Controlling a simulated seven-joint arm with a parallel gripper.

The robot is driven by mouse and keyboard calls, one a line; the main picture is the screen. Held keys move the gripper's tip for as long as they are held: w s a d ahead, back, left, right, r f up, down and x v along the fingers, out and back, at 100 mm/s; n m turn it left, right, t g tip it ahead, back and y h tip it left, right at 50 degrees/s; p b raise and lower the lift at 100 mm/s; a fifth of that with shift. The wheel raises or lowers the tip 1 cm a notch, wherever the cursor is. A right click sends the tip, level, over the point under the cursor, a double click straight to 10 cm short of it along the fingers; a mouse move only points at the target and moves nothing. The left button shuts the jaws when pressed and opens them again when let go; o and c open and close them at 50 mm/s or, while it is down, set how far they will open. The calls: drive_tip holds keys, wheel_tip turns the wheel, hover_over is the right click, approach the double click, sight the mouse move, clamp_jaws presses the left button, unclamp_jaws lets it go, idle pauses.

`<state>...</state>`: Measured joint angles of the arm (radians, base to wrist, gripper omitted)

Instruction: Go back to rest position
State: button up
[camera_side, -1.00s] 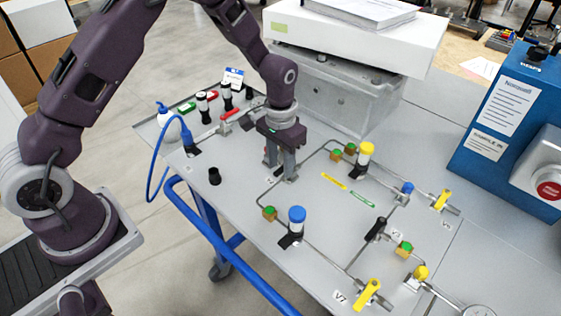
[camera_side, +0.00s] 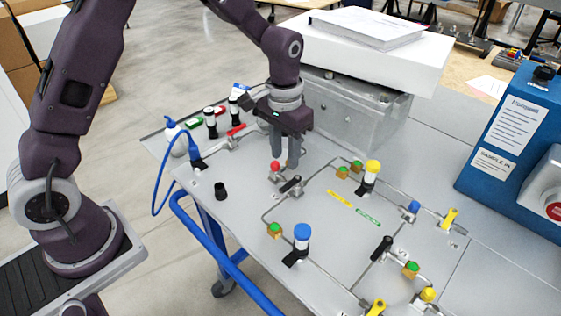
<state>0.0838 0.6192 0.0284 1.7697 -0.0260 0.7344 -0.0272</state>
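My gripper (camera_side: 284,154) hangs over the grey panel table, pointing down, its two grey fingers apart with nothing clearly held between them. A valve with a black handle (camera_side: 290,184) lies on the panel just below the fingertips, apart from them. A red knob (camera_side: 275,166) shows at the left fingertip; I cannot tell how far behind it the knob sits. A blue-capped cylinder (camera_side: 302,238) and a yellow-capped one (camera_side: 371,172) stand upright on the panel to the right. My arm comes in from the upper left.
A metal box (camera_side: 355,115) with a white case (camera_side: 365,55) and papers on top stands close behind my gripper. A blue analyser box (camera_side: 505,120) is at the right. Black-and-white cylinders (camera_side: 211,123) stand at the panel's left. A blue rail (camera_side: 215,245) runs along the front.

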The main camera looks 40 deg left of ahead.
drive_tip(key=s+a+r+t, duration=0.1)
drive_tip(key=s+r, duration=0.2)
drive_tip(key=r, duration=0.2)
drive_tip(key=s+r+t, duration=0.1)
drive_tip(key=s+r, duration=0.2)
drive_tip(key=r, duration=0.2)
drive_tip(key=s+a+r+t, duration=0.1)
drive_tip(key=s+r, duration=0.2)
drive_tip(key=s, duration=0.7)
drive_tip(key=s+r+t, duration=0.2)
drive_tip(key=s+r, duration=0.2)
drive_tip(key=s, duration=0.6)
drive_tip(key=shift+a+r, duration=0.3)
drive_tip(key=shift+a, duration=0.05)
